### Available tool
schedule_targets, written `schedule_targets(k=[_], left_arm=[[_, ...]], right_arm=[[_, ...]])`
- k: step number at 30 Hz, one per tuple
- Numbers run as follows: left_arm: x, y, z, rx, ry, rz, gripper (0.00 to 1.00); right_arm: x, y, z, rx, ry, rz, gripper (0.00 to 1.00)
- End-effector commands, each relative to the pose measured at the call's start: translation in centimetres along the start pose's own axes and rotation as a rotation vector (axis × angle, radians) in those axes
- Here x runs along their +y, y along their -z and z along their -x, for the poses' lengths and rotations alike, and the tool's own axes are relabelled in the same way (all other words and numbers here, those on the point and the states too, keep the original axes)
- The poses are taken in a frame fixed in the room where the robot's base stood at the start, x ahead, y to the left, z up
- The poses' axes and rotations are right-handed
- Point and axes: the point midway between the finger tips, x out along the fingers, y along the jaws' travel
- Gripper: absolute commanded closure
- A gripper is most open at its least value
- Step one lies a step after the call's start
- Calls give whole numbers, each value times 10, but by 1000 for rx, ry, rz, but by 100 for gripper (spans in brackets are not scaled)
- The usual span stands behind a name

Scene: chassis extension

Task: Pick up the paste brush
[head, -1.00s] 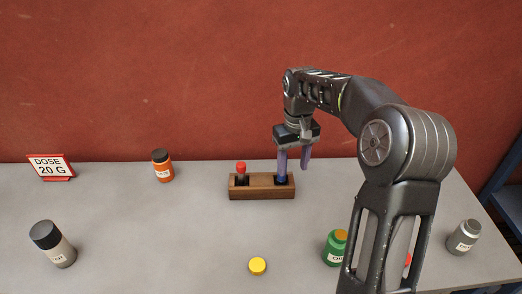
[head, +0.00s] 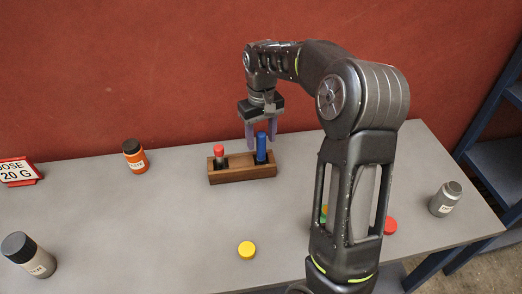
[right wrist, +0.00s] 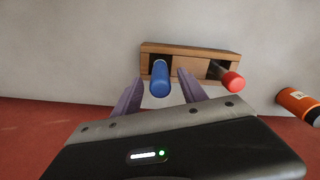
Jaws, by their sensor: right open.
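A wooden holder (head: 240,173) on the grey table holds two upright handles, one blue (head: 261,148) and one with a red top (head: 219,151). I cannot tell from their looks which is the paste brush. My right gripper (head: 261,143) is open above the holder, its purple fingers on either side of the blue handle. In the right wrist view the blue handle (right wrist: 160,78) shows between the open fingers, with the red-topped one (right wrist: 232,81) to its right. Contact with the blue handle is not visible. My left gripper is out of view.
An orange jar (head: 135,157) stands left of the holder. A red-framed dose sign (head: 18,171) and a dark-lidded jar (head: 29,255) are at the left. A yellow disc (head: 246,250) lies in front. A grey jar (head: 445,199) stands at the right; a green item is mostly hidden behind my arm.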

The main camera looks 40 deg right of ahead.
Motion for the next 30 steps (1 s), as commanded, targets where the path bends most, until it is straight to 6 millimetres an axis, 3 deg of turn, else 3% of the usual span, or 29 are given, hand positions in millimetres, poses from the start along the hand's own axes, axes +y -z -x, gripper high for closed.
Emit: schedule_targets(k=[10, 21, 30], left_arm=[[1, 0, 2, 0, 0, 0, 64], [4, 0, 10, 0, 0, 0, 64], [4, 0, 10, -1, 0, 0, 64]], right_arm=[[0, 0, -6, -2, 0, 1, 50], [-1, -1, -51, -2, 0, 1, 50], [-1, 0, -52, 0, 0, 1, 50]])
